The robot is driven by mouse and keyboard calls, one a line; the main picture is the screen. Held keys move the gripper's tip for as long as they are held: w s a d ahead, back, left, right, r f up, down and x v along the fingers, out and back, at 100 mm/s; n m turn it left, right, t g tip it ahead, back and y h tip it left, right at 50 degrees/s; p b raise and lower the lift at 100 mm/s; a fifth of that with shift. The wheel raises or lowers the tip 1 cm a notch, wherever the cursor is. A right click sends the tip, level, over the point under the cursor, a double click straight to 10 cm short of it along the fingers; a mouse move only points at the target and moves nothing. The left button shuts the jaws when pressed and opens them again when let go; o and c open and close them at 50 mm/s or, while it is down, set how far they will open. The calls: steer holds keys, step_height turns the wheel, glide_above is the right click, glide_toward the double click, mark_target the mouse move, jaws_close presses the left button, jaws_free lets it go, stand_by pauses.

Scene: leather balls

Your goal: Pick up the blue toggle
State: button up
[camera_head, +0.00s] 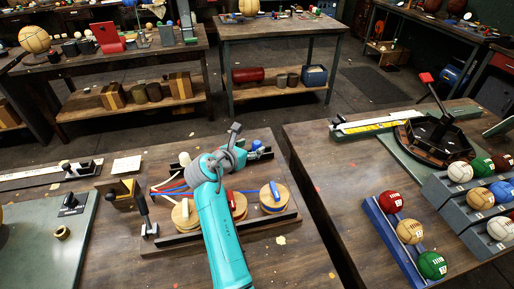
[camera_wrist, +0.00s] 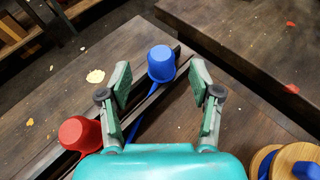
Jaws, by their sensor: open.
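The blue toggle (camera_wrist: 161,63) shows in the wrist view as a rounded blue cap on a blue stem, rising from a dark rail. It lies between my open fingers (camera_wrist: 160,76), toward their tips, with visible gaps on both sides. In the head view the blue toggle (camera_head: 257,144) is a small blue shape at the far edge of the board, just right of my wrist. My teal arm covers part of the board, and the fingertips are hard to make out there. A red toggle (camera_wrist: 80,134) stands left of my gripper in the wrist view.
A white toggle (camera_head: 184,158) stands left of my wrist. Wooden disc stacks with coloured handles, one blue (camera_head: 272,195), stand at the board's near side. A right-hand table holds a blue rack (camera_head: 380,222) with balls. A gap separates the two tables.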

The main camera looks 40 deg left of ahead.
mark_target(255, 145)
steer(key=shift+x, duration=1.65)
steer(key=shift+r, duration=0.1)
steer(key=c, duration=1.2)
steer(key=shift+o, duration=0.2)
steer(key=shift+r, duration=0.1)
